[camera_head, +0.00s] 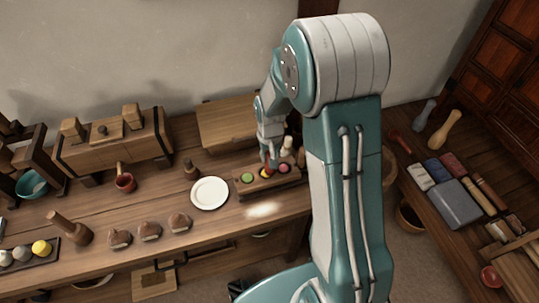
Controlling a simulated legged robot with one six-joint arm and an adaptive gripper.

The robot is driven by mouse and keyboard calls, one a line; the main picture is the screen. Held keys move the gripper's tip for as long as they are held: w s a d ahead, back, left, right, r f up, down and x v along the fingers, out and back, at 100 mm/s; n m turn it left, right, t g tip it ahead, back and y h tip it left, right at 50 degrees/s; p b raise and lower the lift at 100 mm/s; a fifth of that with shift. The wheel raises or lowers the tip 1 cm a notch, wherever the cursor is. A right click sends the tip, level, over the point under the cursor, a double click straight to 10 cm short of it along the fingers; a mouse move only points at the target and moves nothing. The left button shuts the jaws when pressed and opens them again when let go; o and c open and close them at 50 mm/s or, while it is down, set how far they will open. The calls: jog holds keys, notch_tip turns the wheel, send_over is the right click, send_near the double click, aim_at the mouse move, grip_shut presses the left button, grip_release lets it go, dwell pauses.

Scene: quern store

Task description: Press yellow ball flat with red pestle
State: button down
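A long wooden block (241,190) on the bench holds a row of round coloured pieces: a green one (247,178) at left, a yellow ball (266,174) in the middle and a red one (284,168) at right. My gripper (270,146) points down above the middle of the block. It appears shut on an upright red pestle (268,158), whose lower end is right at the yellow ball; contact is too small to tell. The yellow ball is partly hidden by the pestle. Another yellow ball (41,247) sits in a dark tray at the far left.
A white plate (210,193) lies left of the block. A wooden box (228,121) is behind. My arm hides the bench's right end.

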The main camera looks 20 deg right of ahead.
jog(key=shift+r, duration=0.1)
jog(key=shift+f, duration=0.3)
jog(key=shift+r, duration=0.2)
dwell(1.0)
jog(key=shift+r, duration=3.75)
jog(key=shift+f, duration=0.1)
jog(key=shift+a+f, duration=0.2)
jog(key=shift+f, duration=0.8)
jog(key=shift+a+f, duration=0.2)
jog(key=shift+f, duration=0.85)
jog(key=shift+a+f, duration=0.2)
jog(key=shift+f, duration=0.8)
jog(key=shift+f, duration=0.1)
